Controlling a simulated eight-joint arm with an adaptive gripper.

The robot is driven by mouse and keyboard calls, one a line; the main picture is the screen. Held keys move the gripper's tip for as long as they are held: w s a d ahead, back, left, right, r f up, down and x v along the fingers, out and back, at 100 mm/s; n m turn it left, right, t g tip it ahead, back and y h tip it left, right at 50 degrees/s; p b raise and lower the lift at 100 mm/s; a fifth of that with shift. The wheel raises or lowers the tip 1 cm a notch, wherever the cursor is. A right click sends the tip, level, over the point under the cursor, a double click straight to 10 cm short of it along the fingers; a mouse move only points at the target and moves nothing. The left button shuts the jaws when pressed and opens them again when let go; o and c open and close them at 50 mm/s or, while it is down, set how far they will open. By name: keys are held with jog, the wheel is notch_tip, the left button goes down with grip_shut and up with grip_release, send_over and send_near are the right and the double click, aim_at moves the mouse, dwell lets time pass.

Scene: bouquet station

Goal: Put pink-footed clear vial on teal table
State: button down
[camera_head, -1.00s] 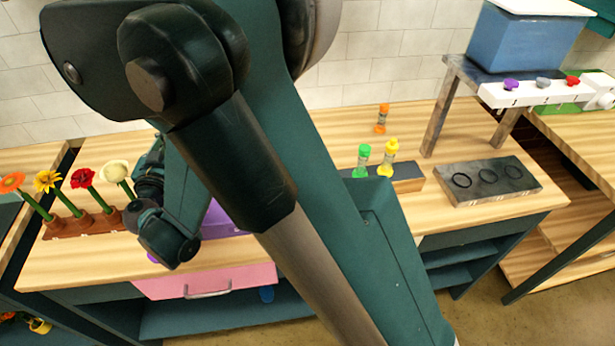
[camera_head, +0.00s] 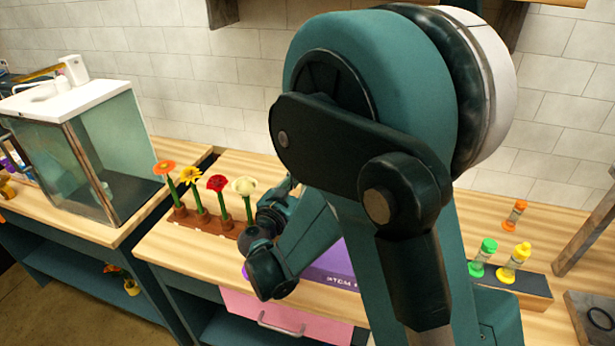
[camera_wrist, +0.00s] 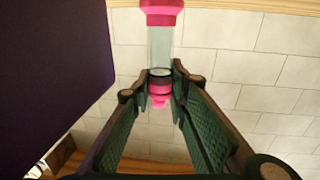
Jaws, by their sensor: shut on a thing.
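In the wrist view, a clear vial (camera_wrist: 160,45) with pink ends stands between the fingertips of my gripper (camera_wrist: 161,88). My gripper is shut on it near its lower pink part. In the head view my own arm covers the middle, and the vial and the fingertips cannot be made out there. The workbench (camera_head: 180,243) has a light wood top on a teal frame. A second teal-framed table (camera_head: 110,232) with a wood top stands at the left. I cannot tell which one is the teal table.
A glass tank (camera_head: 70,150) with a white lid fills much of the left table. A brown rack (camera_head: 190,222) holds several flowers. A purple box (camera_head: 335,268) and a pink drawer (camera_head: 285,315) lie near my arm. Green (camera_head: 482,258) and yellow (camera_head: 514,263) vials stand at the right.

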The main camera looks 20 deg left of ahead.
jog(key=shift+s+f+b, duration=0.1)
jog(key=shift+f+b, duration=0.5)
dwell(0.3)
jog(key=c, duration=2.2)
grip_release()
jog(key=shift+d+f, duration=0.1)
jog(key=shift+c, duration=0.2)
jog(key=shift+r+p, duration=0.6)
jog(key=s+a+p, duration=0.1)
jog(key=s, duration=0.6)
jog(key=shift+s, duration=0.15)
jog(key=shift+a+r, duration=0.1)
jog(key=shift+r, duration=0.05)
